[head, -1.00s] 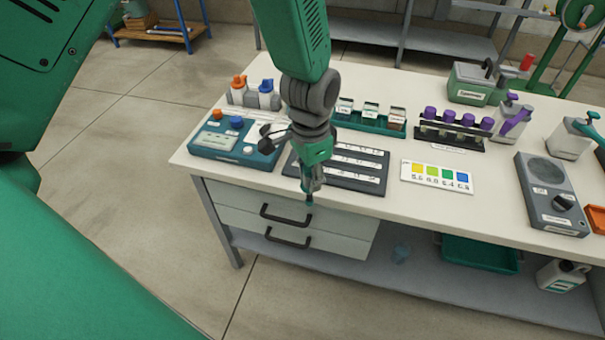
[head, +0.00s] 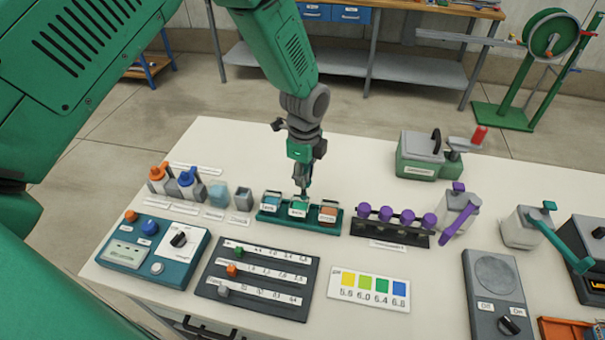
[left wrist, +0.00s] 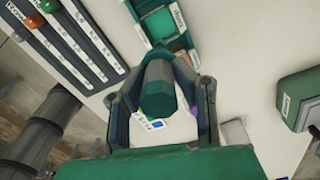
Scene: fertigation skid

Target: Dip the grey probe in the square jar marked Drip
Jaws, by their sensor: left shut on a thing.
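My left gripper (head: 302,184) is shut on a dark grey cylinder, taken as the grey probe (left wrist: 157,92). It sits between the two fingers in the left wrist view. In the head view the gripper points down over the middle of three small square jars in a green tray (head: 331,231). The middle jar (head: 298,209) looks green, the left jar (head: 269,205) blue-green and the right jar (head: 328,214) orange. Whether the probe's tip is inside the middle jar is hidden. My right gripper is out of view.
Orange-topped (head: 159,178) and blue-topped (head: 190,182) holders stand left of the tray. A rack of purple-capped vials (head: 392,226) stands close on its right. A slider panel (head: 257,278), a teal meter (head: 152,250) and a colour card (head: 369,290) lie in front. Table behind the tray is clear.

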